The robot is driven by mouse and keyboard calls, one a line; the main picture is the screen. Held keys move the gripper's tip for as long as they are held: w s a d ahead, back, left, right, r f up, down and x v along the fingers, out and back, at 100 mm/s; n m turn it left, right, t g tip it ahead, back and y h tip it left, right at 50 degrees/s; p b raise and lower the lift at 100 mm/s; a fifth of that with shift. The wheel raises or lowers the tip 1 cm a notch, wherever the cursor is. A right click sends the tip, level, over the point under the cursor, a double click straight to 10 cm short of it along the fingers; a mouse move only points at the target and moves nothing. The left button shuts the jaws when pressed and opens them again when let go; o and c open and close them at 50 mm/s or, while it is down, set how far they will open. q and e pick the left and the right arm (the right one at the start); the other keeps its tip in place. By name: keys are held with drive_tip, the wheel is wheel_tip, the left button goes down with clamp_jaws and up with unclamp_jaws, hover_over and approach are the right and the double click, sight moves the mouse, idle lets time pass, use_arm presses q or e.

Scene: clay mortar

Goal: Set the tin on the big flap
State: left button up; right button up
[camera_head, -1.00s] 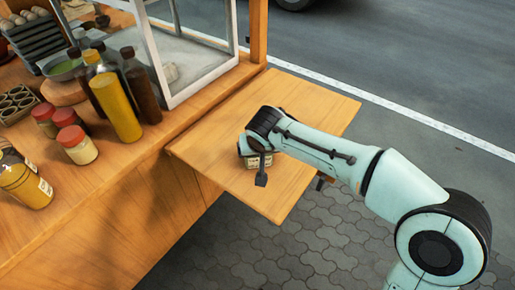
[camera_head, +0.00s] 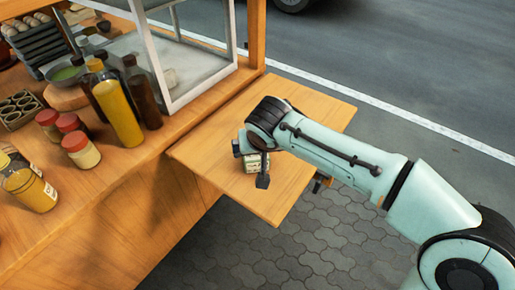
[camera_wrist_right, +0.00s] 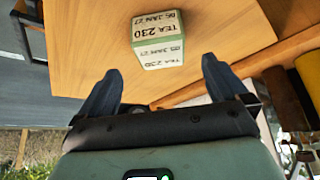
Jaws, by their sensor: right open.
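The tin (camera_head: 257,164) is a small pale-and-green box. It stands on the big flap (camera_head: 220,135), the wooden board at the counter's side, partly hidden by my right arm. In the right wrist view the tin (camera_wrist_right: 158,40) shows printed labels reading "TEA 230", with bare flap wood (camera_wrist_right: 90,35) around it. My right gripper (camera_wrist_right: 161,70) is open, its two dark fingers apart and pointing toward the tin, with nothing held between them. In the head view the right gripper (camera_head: 250,165) is close around the tin's spot. My left gripper is not in view.
Dark bottles and a yellow bottle (camera_head: 120,115) stand on the counter beside the glass case (camera_head: 195,60). Red-lidded jars (camera_head: 80,150) stand nearer. The flap's far corner (camera_head: 325,105) is clear. Paving lies below the flap's outer edge.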

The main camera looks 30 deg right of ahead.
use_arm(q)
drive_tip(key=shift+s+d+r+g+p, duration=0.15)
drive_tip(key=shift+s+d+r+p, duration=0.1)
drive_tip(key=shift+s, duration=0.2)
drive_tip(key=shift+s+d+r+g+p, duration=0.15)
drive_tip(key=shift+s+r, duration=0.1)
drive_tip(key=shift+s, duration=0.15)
use_arm(e)
drive_tip(key=v, duration=0.4)
